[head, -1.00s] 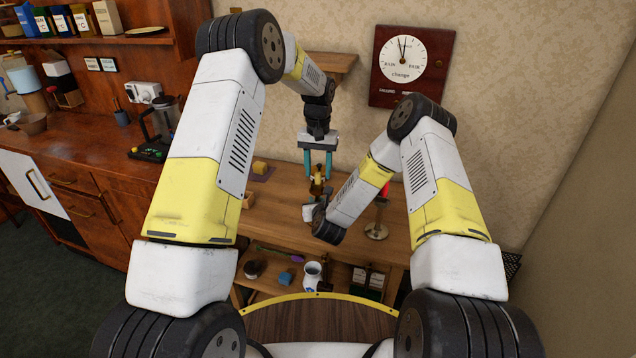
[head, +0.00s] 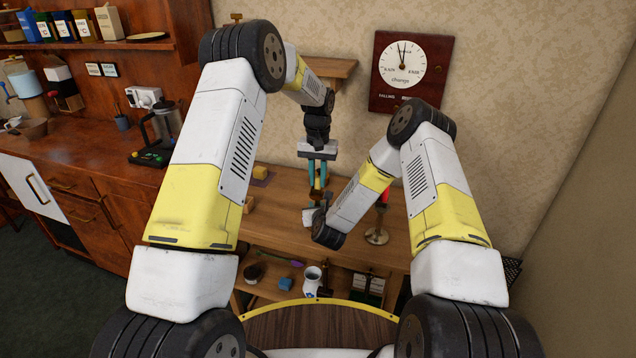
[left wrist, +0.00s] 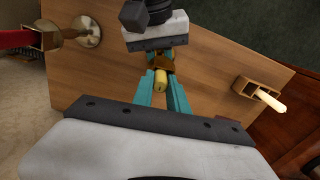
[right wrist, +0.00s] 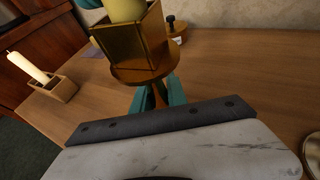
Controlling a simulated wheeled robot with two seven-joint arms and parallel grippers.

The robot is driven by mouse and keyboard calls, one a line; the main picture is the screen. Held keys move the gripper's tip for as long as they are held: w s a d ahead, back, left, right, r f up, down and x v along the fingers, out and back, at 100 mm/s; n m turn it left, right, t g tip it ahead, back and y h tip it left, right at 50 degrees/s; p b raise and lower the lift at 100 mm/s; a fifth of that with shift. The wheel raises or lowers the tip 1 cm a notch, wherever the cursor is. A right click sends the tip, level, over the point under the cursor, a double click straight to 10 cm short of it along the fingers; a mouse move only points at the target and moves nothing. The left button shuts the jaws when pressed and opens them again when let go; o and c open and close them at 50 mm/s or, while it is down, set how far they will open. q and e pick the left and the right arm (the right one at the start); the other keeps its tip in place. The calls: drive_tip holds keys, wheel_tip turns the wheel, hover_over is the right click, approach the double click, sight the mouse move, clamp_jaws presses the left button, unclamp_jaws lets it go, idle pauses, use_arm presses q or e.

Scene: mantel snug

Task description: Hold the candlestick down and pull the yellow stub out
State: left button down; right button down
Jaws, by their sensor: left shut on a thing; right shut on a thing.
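The yellow stub (right wrist: 125,9) sits in the square brass cup of the candlestick (right wrist: 133,42); in the left wrist view the stub (left wrist: 160,82) shows between teal fingers. My left gripper (head: 317,186) points down from above and is shut on the stub. My right gripper (right wrist: 156,92) comes in from the side, shut on the candlestick's stem below its round drip pan. The candlestick looks upright on the table. Its foot is hidden by my right gripper, and the stub's lower end is hidden in the cup.
A second candlestick (head: 377,236) with a red candle stands close on the right of the table (head: 285,228). A pale candle (right wrist: 27,67) in a wooden holder (right wrist: 62,88) stands to the left. A shelf is below.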

sight(318, 176)
use_arm(q)
wheel_tip(318, 176, up, 10)
drive_tip(key=shift+f, duration=0.2)
use_arm(e)
drive_tip(key=c, duration=1.2)
unclamp_jaws()
drive_tip(key=shift+c, duration=0.2)
